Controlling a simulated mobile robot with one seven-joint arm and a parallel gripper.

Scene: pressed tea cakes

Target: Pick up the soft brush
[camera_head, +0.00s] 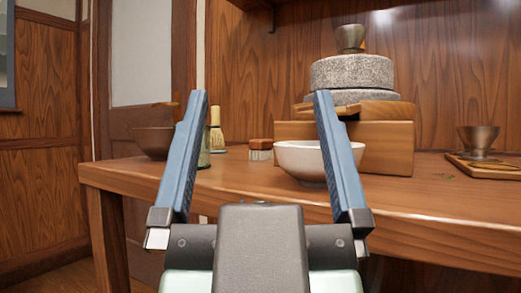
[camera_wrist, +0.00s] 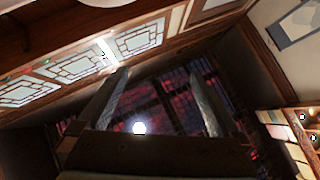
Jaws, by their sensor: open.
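A small brush (camera_head: 260,149) with a reddish-brown wooden top and pale bristles stands on the wooden table, left of the white bowl. My gripper (camera_head: 262,95) is open and empty in the head view, its two blue fingers spread wide and pointing up. The brush shows in the gap between the fingers, apparently beyond them and apart from them. In the wrist view my gripper (camera_wrist: 160,78) also shows open with nothing between the fingers, and the brush is not seen there.
A white bowl (camera_head: 300,160) stands right of the brush, partly behind my right finger. A stone mill (camera_head: 352,72) sits on a wooden box (camera_head: 385,145). A pale whisk-like tool (camera_head: 216,138) and a brown bowl (camera_head: 152,142) are at left. A metal cup (camera_head: 478,140) stands at right.

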